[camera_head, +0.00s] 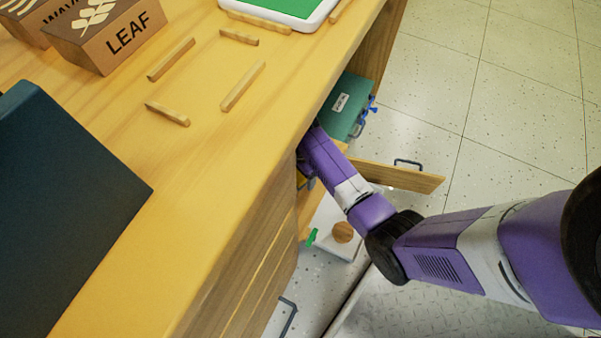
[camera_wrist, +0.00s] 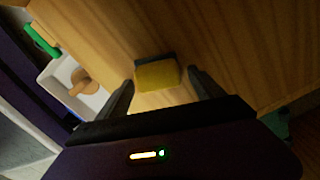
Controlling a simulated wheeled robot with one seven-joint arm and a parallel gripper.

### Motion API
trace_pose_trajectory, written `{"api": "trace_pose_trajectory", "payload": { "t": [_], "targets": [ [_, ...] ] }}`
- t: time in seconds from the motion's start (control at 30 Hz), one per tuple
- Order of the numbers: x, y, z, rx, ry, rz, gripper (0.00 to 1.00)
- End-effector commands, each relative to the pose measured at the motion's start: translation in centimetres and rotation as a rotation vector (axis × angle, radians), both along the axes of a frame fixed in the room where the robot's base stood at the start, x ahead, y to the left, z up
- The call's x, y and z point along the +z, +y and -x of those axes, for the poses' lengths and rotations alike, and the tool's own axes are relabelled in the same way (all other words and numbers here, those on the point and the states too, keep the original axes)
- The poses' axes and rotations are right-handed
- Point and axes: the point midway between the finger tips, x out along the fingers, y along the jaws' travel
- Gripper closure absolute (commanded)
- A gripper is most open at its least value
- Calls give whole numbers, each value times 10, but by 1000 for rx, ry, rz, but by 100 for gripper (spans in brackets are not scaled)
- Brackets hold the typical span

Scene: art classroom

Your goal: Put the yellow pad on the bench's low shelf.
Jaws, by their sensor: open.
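The yellow pad (camera_wrist: 158,76) is a small block with a dark backing, in the middle of the wrist view. It rests against a wooden surface. My gripper (camera_wrist: 160,80) is open, with one dark finger on each side of the pad; I cannot tell whether either touches it. In the head view my arm reaches under the right edge of the wooden bench (camera_head: 215,165), and the bench hides my gripper. The bench's low shelf cannot be clearly made out.
An open wooden panel with a dark handle (camera_head: 400,178) sticks out right of my arm. A white tray (camera_head: 335,242) with a round wooden piece is below my arm. Wooden sticks and a LEAF block (camera_head: 110,35) lie on top.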

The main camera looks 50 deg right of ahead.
Motion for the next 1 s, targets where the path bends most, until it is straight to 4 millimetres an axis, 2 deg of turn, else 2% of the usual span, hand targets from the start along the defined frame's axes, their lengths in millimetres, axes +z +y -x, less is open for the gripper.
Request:
{"api": "trace_pose_trajectory", "payload": {
  "t": [0.17, 0.5, 0.7, 0.83, 1.0],
  "targets": [
    [12, 0, -1, 0, -2, 0, 23],
    [80, 0, -1, 1, -2, 0, 23],
    [110, 0, 0, 1, -1, 0, 23],
    [120, 0, 0, 1, -1, 0, 23],
    [123, 0, 0, 0, 0, 0, 23]
  ]
}}
